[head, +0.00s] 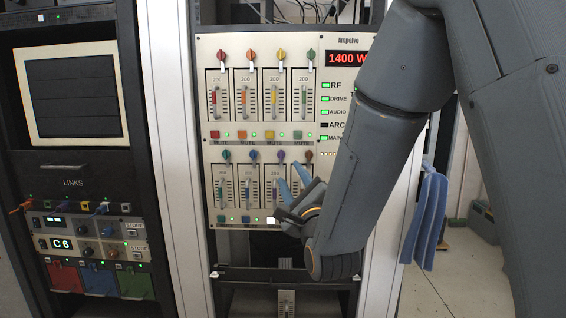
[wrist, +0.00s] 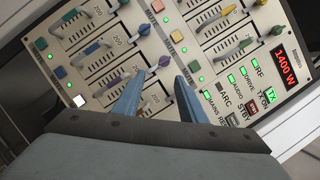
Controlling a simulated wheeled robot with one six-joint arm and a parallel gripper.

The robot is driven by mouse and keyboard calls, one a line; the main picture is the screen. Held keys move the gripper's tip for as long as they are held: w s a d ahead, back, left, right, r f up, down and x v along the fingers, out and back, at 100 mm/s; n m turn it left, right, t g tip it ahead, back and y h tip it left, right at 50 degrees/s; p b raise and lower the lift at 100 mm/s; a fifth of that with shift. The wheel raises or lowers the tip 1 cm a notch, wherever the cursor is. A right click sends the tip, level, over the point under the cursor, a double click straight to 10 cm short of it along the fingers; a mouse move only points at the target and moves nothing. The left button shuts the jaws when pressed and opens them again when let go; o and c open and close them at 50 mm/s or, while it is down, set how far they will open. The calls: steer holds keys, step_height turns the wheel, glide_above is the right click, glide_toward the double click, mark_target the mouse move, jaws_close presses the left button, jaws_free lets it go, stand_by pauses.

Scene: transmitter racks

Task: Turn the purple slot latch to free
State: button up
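The purple slot latch (head: 281,156) is a small knob at the top of the third slot in the lower row of the rack panel (head: 345,47). My gripper (head: 291,179) is in front of the lower slots, below the purple latch. Its two blue fingers are spread and empty, as the wrist view of my gripper (wrist: 161,79) shows. My gripper hides part of the lower right slots.
Blue (head: 253,155), green (head: 225,155) and brown (head: 308,155) latches share the lower row. Another latch row lies above. A red display (head: 347,58) is at the upper right. A blue cloth (head: 427,215) hangs right of the rack; another rack stands left.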

mark_target(282, 157)
steer(key=shift+m+t, duration=0.3)
steer(key=p+x, duration=0.1)
steer(key=x, duration=0.1)
steer(key=p+x, duration=0.1)
steer(key=x, duration=0.2)
steer(key=p+x, duration=0.1)
steer(key=x, duration=0.2)
steer(key=shift+s+a+r, duration=0.2)
steer(key=shift+a+r, duration=0.05)
steer(key=shift+r, duration=0.15)
